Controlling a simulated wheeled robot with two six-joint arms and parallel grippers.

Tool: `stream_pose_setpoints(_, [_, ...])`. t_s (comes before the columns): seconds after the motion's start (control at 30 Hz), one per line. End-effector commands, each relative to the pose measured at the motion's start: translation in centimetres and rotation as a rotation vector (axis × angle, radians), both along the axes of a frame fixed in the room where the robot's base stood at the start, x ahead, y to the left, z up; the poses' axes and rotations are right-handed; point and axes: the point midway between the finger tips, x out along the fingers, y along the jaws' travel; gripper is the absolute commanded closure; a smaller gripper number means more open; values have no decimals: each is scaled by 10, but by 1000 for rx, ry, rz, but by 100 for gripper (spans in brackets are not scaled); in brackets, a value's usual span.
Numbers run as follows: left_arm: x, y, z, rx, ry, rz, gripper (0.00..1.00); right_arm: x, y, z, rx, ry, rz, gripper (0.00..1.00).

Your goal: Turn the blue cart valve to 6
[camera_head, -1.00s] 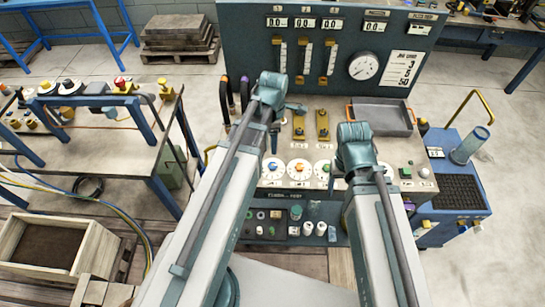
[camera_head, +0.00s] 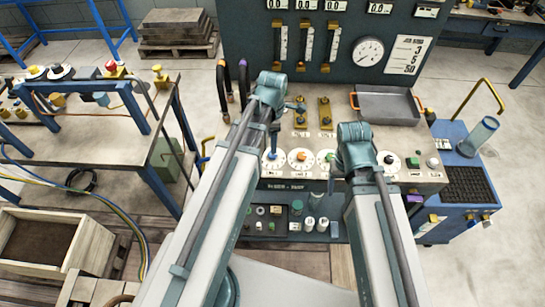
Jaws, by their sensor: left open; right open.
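A row of white round dials with coloured knobs lies on the console's sloping front. The dial with a blue knob (camera_head: 273,159) is at the left end of the row, just right of my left arm. Its numbers are too small to read.
The console's tall panel (camera_head: 246,40) carries displays and a round gauge (camera_head: 368,52). A grey tray (camera_head: 388,105) sits on the console at right. Small parts stand on the lower shelf. A workbench (camera_head: 105,140) is at the left, a wooden crate (camera_head: 88,252) below it.

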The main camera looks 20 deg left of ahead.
Motion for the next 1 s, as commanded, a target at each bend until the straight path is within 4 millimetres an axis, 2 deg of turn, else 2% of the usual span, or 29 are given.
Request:
stream_pose_setpoints(0.03, [0, 0, -15, 0, 0, 0, 29, 0, 0, -15, 0, 0, 0, 31])
stream_pose_setpoints(0.4, [0, 0, -62, 0, 0, 0, 29, 0, 0, -62, 0, 0, 0, 31])
stream_pose_setpoints(0.53, [0, 0, -68, 0, 0, 0, 29, 0, 0, -68, 0, 0, 0, 31])
stream_pose_setpoints(0.83, [0, 0, -67, 0, 0, 0, 29, 0, 0, -67, 0, 0, 0, 31])
stream_pose_setpoints(1.0, [0, 0, -67, 0, 0, 0, 60, 0, 0, -67, 0, 0, 0, 31])
